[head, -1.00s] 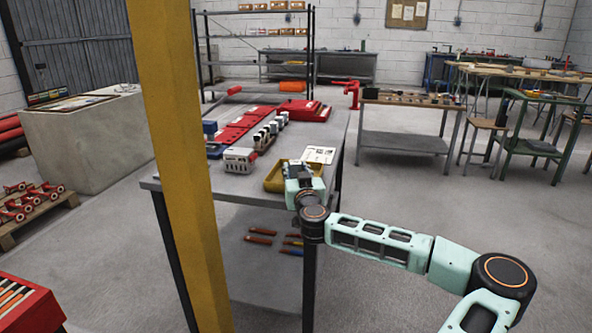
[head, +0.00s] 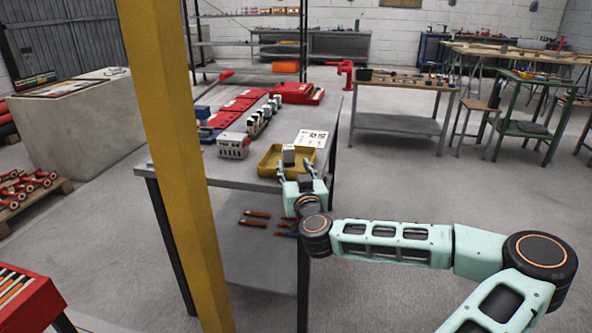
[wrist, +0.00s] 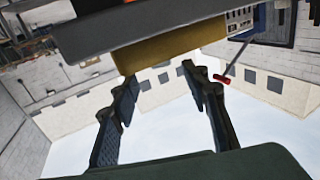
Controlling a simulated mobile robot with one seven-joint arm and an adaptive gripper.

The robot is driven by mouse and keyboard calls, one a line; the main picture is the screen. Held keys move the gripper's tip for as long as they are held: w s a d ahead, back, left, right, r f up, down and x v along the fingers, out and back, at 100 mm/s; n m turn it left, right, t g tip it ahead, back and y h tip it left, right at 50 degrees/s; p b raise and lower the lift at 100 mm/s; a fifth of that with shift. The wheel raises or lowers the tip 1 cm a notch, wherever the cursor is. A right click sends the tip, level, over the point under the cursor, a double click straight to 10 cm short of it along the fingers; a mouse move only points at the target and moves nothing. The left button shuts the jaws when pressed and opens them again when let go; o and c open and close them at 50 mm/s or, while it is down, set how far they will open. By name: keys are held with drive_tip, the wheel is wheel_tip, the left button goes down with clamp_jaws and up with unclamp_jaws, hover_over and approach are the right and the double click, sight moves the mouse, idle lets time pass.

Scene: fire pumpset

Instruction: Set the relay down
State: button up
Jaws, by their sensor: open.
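The relay (head: 289,154), a small grey and dark block, stands upright in the yellow tray (head: 268,161) near the front edge of the workbench. My gripper (head: 294,168) is at the tray's near side, its fingers spread and apart from the relay as far as I can tell. In the wrist view my gripper (wrist: 160,78) is open with nothing between its fingers. The yellow tray (wrist: 165,45) shows past the fingertips there; the relay cannot be made out in that view.
The workbench (head: 225,173) also holds a grey terminal block (head: 233,146), a row of relay-like modules (head: 262,118), red panels (head: 238,106) and a white printed sheet (head: 311,138). A yellow post (head: 172,150) stands in front.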

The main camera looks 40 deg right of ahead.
drive_tip(key=shift+v, duration=1.5)
